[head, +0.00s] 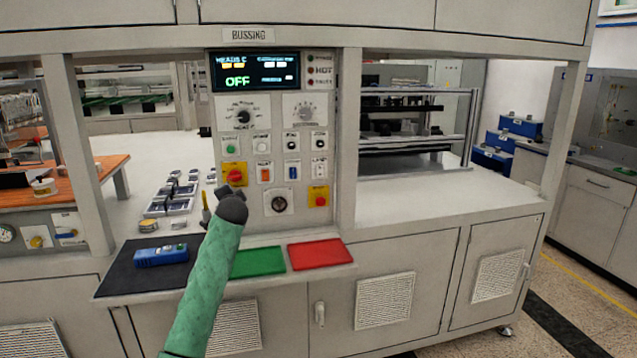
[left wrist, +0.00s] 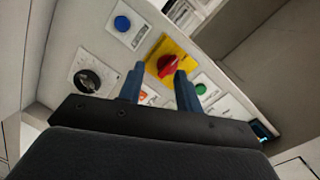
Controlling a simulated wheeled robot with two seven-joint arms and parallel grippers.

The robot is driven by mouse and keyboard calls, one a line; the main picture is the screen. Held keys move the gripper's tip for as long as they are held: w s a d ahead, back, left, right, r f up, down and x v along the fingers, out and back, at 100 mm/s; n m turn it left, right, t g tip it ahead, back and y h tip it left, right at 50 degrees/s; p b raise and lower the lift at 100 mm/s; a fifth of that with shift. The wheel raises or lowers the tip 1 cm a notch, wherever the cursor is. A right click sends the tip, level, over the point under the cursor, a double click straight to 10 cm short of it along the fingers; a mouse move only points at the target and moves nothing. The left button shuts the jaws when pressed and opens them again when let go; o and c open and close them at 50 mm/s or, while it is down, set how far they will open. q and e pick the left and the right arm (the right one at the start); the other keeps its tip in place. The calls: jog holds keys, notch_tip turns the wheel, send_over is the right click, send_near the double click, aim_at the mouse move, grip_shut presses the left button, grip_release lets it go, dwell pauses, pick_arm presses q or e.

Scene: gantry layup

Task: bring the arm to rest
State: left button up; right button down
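My left arm, in a green sleeve, reaches up from the bottom of the head view to the control panel (head: 275,125). Its dark left gripper (head: 228,192) is just below a red rotary switch (head: 235,176) on a yellow plate. The fingers are hard to make out there. In the left wrist view the two blue fingers of the left gripper (left wrist: 160,69) stand apart with nothing held between them. The red switch (left wrist: 167,65) shows beyond and between the fingertips; I cannot tell whether they touch it. My right gripper is in neither view.
The display (head: 254,71) reads OFF. A shelf below the panel holds a black mat with a blue device (head: 161,256), a green tray (head: 258,262) and a red tray (head: 319,254). Posts flank the openings, and several small parts lie on the white worktop (head: 140,180).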

pick_arm(q)
jog(key=s+d+n+g+h, duration=0.2)
jog(key=s+d+n, duration=0.25)
jog(key=s, duration=0.25)
jog(key=s+d+f+n+g+h, duration=0.1)
jog(key=s+d+f+g+h, duration=0.2)
jog(key=s+f, duration=1.05)
jog(key=s+d+f+n+g, duration=0.15)
jog(key=s+d+f, duration=0.35)
jog(key=s+f, duration=0.9)
jog(key=s+d+f+g, duration=0.1)
jog(key=s+f+g, duration=0.3)
jog(key=s+f, duration=1.1)
jog(key=s+d+f+g+h, duration=0.1)
jog(key=s+d+f+g, duration=0.1)
jog(key=s+f, duration=1.3)
jog(key=s+g, duration=0.1)
jog(key=s, duration=0.5)
jog(key=shift+g, duration=0.35)
jog(key=shift+s+f, duration=0.1)
